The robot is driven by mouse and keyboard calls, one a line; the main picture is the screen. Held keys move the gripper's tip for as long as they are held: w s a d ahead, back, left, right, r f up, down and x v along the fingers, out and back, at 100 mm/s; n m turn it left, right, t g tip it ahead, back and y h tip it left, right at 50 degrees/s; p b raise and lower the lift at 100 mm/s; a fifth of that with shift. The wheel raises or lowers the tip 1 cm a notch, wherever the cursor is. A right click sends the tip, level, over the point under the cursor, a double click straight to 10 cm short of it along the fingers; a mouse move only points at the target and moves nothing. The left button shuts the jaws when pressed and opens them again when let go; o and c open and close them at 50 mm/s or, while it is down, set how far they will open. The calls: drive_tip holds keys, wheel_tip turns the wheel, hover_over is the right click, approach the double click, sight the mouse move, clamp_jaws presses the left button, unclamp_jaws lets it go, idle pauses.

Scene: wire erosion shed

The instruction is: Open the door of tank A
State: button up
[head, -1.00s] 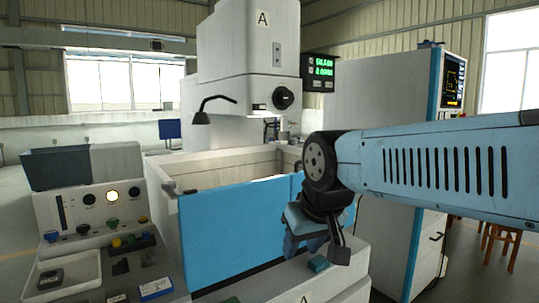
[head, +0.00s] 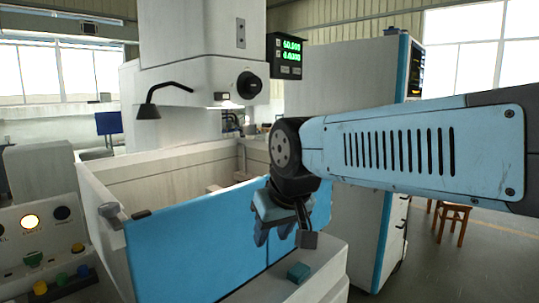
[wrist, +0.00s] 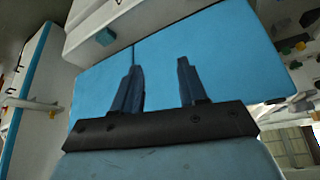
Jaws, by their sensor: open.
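Tank A is the pale, open-topped tank (head: 180,167) below the machine head. Its front is a blue door panel (head: 165,258), upright and apparently shut. A vertical seam shows in the blue front in the wrist view (wrist: 133,53). A grey fitting (head: 111,211) sits at the panel's top left corner, with a small dark piece (head: 141,213) beside it. My gripper (head: 273,236) hangs fingers-down in front of the blue front's right part. In the wrist view my gripper (wrist: 158,65) is open and empty, with blue panel behind the fingers. Contact cannot be told.
A white ledge (head: 325,262) with a teal block (head: 299,272) runs below the panel. A control console (head: 35,235) with buttons stands at left. A tall white and blue cabinet (head: 340,125) stands behind my arm. A wooden stool (head: 452,218) stands at right on open floor.

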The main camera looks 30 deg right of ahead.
drive_tip(key=w+d+r+m+g, duration=0.1)
drive_tip(key=w+d+r+m, duration=0.4)
drive_tip(key=w+d+r, duration=0.5)
drive_tip(key=w+d+r+m+g, duration=0.25)
drive_tip(key=w+r+m, duration=0.35)
drive_tip(key=w, duration=0.8)
drive_tip(key=w+d+r+m, duration=0.3)
drive_tip(key=w+d, duration=0.4)
drive_tip(key=d, duration=0.3)
drive_tip(key=shift+y, duration=0.4)
drive_tip(key=f, duration=0.4)
drive_tip(key=w+a+f, duration=0.1)
drive_tip(key=f, duration=0.4)
drive_tip(key=w+f, duration=0.1)
drive_tip(key=f, duration=0.3)
drive_tip(key=shift+a+f, duration=0.15)
drive_tip(key=shift+f, duration=0.05)
drive_tip(key=shift+c, duration=0.3)
clamp_jaws()
